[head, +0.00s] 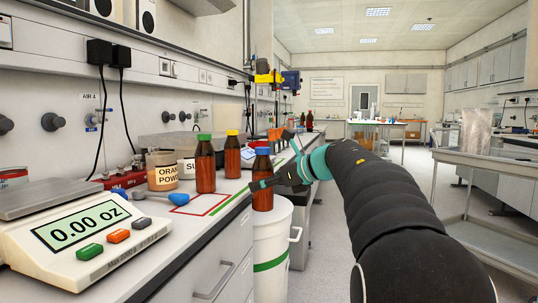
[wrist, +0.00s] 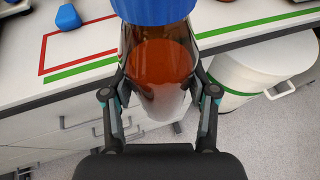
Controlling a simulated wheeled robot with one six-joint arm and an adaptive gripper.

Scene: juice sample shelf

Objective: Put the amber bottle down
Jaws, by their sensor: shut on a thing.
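The amber bottle (head: 262,190) has a blue cap and reddish-brown contents. My gripper (head: 268,182) is shut around its body and holds it upright at the counter's front edge. In the wrist view the bottle (wrist: 158,65) fills the space between the two fingers, and its blue cap is cut off at the top. I cannot tell how high its base is above the floor or bin. A red outlined rectangle (head: 182,212) is marked on the white counter, left of the bottle, with a green line (wrist: 75,71) along its front side.
Amber bottles with a green cap (head: 205,168) and a yellow cap (head: 232,158) stand on the counter. A blue object (wrist: 68,17) lies by the red outline. A scale (head: 85,235) reads 0.00 oz at left. A white bin (head: 272,245) stands below the held bottle. Aisle floor is clear.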

